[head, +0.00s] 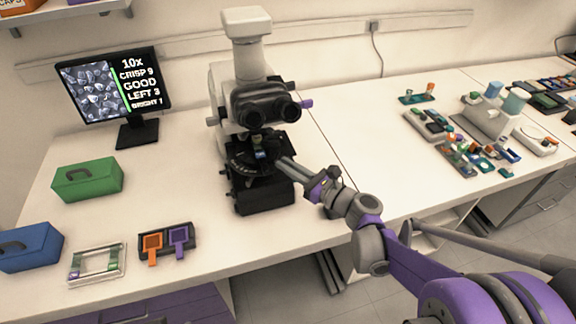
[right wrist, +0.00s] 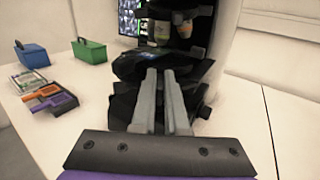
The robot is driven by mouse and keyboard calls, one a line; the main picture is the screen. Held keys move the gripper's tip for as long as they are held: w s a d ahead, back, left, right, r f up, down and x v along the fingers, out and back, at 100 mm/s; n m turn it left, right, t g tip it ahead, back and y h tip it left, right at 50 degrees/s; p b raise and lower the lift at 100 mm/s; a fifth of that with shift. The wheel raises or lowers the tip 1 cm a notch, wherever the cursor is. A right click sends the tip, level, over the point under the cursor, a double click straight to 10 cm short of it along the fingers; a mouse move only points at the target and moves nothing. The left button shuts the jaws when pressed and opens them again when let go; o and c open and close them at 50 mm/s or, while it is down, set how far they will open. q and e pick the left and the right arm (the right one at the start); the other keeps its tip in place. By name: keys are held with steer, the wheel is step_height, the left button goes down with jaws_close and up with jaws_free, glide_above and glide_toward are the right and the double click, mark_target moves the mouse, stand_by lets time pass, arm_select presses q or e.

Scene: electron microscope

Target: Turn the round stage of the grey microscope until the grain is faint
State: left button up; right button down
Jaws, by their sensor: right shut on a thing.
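The grey microscope (head: 222,90) stands upright in the middle of the bench in the head view, with black eyepieces and a black base. Its dark round stage (head: 243,166) sits below the objectives and also shows in the right wrist view (right wrist: 135,65). My right gripper (head: 281,161) reaches in from the right and is shut on the stage's edge; its two grey fingers (right wrist: 166,75) hide the exact contact. The monitor (head: 90,88) shows pale grey grains, clearly visible, beside a green bar and the words 10x, CRISP 9, GOOD, LEFT 3 and BRIGHT. My left gripper is not in view.
A green box (head: 88,181), a blue box (head: 28,248), a pale frame (head: 97,262) and a dark holder with orange and purple pieces (head: 166,243) lie on the left. Several small items and a pale device (head: 487,116) stand on the right. Bench around the microscope is clear.

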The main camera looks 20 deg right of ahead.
mark_target(278, 153)
steer(key=shift+d, duration=0.1)
stand_by(0.7)
steer(key=shift+w+d+n+g+y, duration=0.55)
steer(key=shift+n+g+y, duration=0.25)
steer(key=shift+y, duration=0.1)
steer(key=shift+w+d+n+g+y, duration=0.55)
steer(key=shift+n+g+y, duration=0.15)
steer(key=shift+g+y, duration=0.15)
steer(key=shift+w+d+b, duration=0.35)
steer(key=shift+w+d, duration=0.35)
steer(key=shift+w, duration=0.3)
steer(key=c, duration=0.9)
jaws_free()
steer(key=shift+c, duration=0.2)
